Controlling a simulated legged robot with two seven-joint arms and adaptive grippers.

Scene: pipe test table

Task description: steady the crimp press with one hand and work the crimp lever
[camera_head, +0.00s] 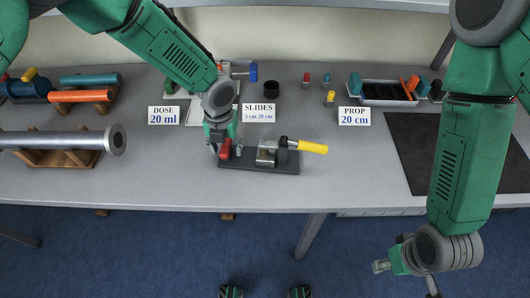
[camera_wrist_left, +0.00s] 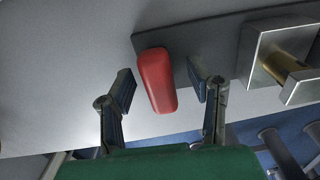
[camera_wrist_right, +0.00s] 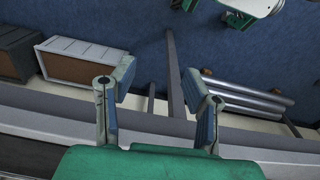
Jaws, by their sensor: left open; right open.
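The crimp press stands on a dark base plate (camera_head: 262,166) near the table's front edge. It has a metal block (camera_head: 267,154), a yellow lever (camera_head: 313,147) pointing right, and a red grip (camera_head: 225,149) at its left end. My left gripper (camera_head: 224,146) is over the red grip. In the left wrist view the open fingers (camera_wrist_left: 162,88) stand either side of the red grip (camera_wrist_left: 157,80), with gaps, and the metal block (camera_wrist_left: 275,60) is to the right. My right gripper (camera_head: 405,268) is open and empty, beyond the table's front edge; its fingers (camera_wrist_right: 158,105) show in the right wrist view.
Signs reading "DOSE 20 ml" (camera_head: 164,115), "SLIDES" (camera_head: 258,112) and "PROP 20 cm" (camera_head: 354,116) stand behind. A metal pipe (camera_head: 60,139) lies on a wooden cradle at left. A dark mat (camera_head: 450,150) lies at right. The tabletop right of the lever is clear.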

